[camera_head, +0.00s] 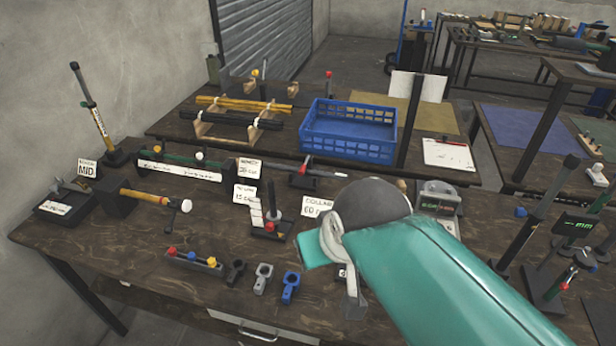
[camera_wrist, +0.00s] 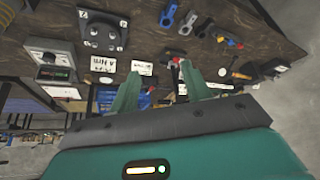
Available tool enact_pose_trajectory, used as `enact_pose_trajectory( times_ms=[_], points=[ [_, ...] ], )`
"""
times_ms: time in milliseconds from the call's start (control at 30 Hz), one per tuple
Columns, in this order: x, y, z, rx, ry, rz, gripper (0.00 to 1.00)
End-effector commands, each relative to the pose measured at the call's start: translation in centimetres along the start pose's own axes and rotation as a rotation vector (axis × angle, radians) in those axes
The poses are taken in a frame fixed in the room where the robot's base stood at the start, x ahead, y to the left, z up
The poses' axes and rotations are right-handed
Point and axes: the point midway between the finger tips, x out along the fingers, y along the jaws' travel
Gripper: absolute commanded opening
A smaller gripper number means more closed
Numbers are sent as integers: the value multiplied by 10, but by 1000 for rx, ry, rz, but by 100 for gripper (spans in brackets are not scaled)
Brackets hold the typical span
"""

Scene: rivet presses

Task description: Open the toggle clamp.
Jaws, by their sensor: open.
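I cannot say for certain which fixture is the toggle clamp. One candidate is a low black base with a grey metal lever (camera_head: 62,193) at the bench's far left. Another is a small black-based fixture with an upright black handle and red parts (camera_head: 270,228) at mid-bench. My gripper (camera_wrist: 160,82) is open, its two teal fingers spread wide with nothing visible between them. It hangs above the bench, apart from these fixtures.
A blue crate (camera_head: 349,130) stands on the bench behind. Black, grey and blue brackets (camera_head: 291,287) lie near the front edge beside a rack of coloured knobs (camera_head: 193,262). A yellow-handled tool (camera_head: 150,197) lies left. Tall levers (camera_head: 540,205) rise at right. Bare wood shows front left.

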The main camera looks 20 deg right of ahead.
Motion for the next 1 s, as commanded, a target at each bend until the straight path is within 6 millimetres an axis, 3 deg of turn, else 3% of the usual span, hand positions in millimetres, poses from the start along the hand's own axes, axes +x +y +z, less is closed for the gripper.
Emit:
enact_pose_trajectory(
  times_ms=[400, 567, 667, 1000],
  points=[
    [0, 0, 0, 0, 0, 0, 48],
    [0, 0, -7, 30, -9, -3, 16],
    [4, 0, -23, 108, -33, -10, 0],
    [42, 8, -115, 573, -168, -68, 0]
  ],
)
